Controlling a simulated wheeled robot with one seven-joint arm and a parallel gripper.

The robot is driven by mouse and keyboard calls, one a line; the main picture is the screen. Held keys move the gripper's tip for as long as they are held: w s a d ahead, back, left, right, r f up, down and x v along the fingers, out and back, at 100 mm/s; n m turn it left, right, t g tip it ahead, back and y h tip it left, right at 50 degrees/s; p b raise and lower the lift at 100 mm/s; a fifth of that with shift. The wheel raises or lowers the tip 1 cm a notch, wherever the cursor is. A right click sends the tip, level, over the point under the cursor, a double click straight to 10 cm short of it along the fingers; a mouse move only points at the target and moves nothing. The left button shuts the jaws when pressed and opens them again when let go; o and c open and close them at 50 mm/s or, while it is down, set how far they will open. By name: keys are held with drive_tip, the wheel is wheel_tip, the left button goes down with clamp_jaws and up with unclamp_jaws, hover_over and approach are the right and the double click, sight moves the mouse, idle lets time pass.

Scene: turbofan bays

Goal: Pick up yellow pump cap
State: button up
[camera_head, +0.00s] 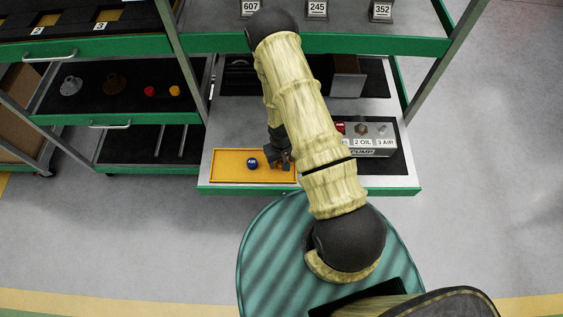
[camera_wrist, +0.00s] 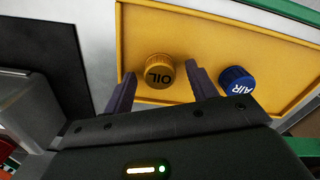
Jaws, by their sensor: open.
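The yellow pump cap (camera_wrist: 158,72), marked OIL, sits on the orange-yellow tray (camera_wrist: 205,35) in the wrist view. My gripper (camera_wrist: 162,88) is open, with one finger to the left of the cap and one to its right. The right fingertip looks close to the cap; I cannot tell whether they touch. In the head view my gripper (camera_head: 282,158) is over the right part of the tray, and the OIL cap is hidden there. The pump block (camera_head: 370,150), with OIL and AIR labels, stands to the right, partly behind my arm.
A blue AIR cap (camera_wrist: 237,80) sits on the tray just right of my right finger; it also shows in the head view (camera_head: 252,162). The left shelf holds a red piece (camera_head: 150,91) and a yellow piece (camera_head: 174,90). A rack post (camera_head: 182,60) stands left of the drawer.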

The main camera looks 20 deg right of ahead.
sight(281, 161)
drive_tip(key=c, duration=1)
drive_tip(key=shift+r, duration=0.1)
wheel_tip(281, 161, up, 10)
drive_tip(key=shift+f+b, duration=0.1)
drive_tip(key=shift+b, duration=0.65)
drive_tip(key=shift+m, duration=0.5)
drive_tip(key=w, duration=0.3)
drive_tip(key=w+f, duration=0.1)
drive_tip(key=w, duration=0.2)
drive_tip(key=shift+w+f, duration=0.15)
drive_tip(key=shift+w, duration=0.1)
